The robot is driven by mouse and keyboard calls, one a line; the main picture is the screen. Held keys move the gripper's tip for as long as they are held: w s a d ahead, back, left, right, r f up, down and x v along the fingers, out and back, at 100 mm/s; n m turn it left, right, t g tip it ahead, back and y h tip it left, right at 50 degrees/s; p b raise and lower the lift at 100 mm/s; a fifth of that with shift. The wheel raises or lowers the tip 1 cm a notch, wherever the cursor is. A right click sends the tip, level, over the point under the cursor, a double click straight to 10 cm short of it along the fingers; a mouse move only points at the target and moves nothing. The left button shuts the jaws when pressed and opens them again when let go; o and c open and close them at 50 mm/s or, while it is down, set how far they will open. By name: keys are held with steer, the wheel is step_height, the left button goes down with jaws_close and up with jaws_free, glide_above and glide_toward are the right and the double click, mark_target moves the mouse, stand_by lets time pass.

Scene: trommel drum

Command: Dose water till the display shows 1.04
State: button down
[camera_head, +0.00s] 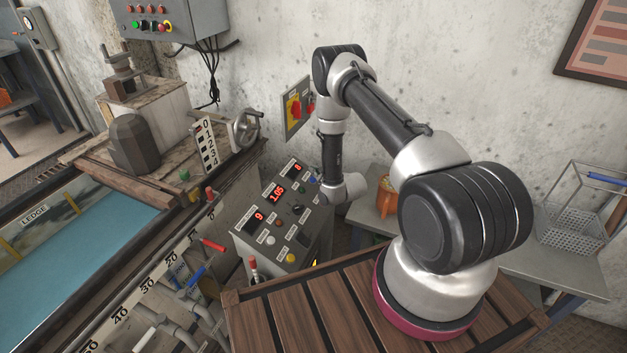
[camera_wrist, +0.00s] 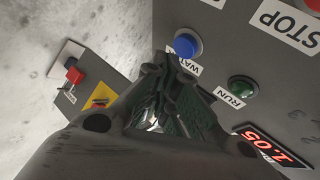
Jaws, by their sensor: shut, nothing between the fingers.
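The control box (camera_head: 262,218) carries several red displays. The middle display (camera_head: 276,193) reads 1.05, and the same reading shows at the lower right of the wrist view (camera_wrist: 277,150). A blue button (camera_wrist: 187,45) sits beside a label partly hidden by my fingers, with "WAT" readable. My gripper (camera_wrist: 168,66) is shut and empty, its fingertips at the lower edge of the blue button in the picture. I cannot tell whether they touch it. In the head view, my gripper is mostly hidden at the box's right side.
A red-and-yellow switch panel (camera_head: 297,107) is on the wall behind. A wire basket (camera_head: 578,235) stands on the right table. The tank (camera_head: 75,235) is at left.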

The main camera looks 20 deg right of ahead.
stand_by(0.8)
steer(key=shift+w+a+f, duration=0.15)
steer(key=shift+f, duration=0.2)
steer(key=shift+w+a+f, duration=0.1)
steer(key=shift+a+f, duration=0.05)
steer(key=shift+f, duration=0.25)
stand_by(0.5)
steer(key=shift+r, duration=0.1)
steer(key=shift+s+d+r, duration=0.25)
steer(key=shift+d+r, duration=0.05)
steer(key=shift+r, duration=0.4)
steer(key=r, duration=0.1)
steer(key=s+d+r, duration=0.1)
steer(key=r, duration=0.2)
steer(key=shift+s+d+r, duration=0.2)
steer(key=shift+s+d, duration=0.15)
stand_by(0.8)
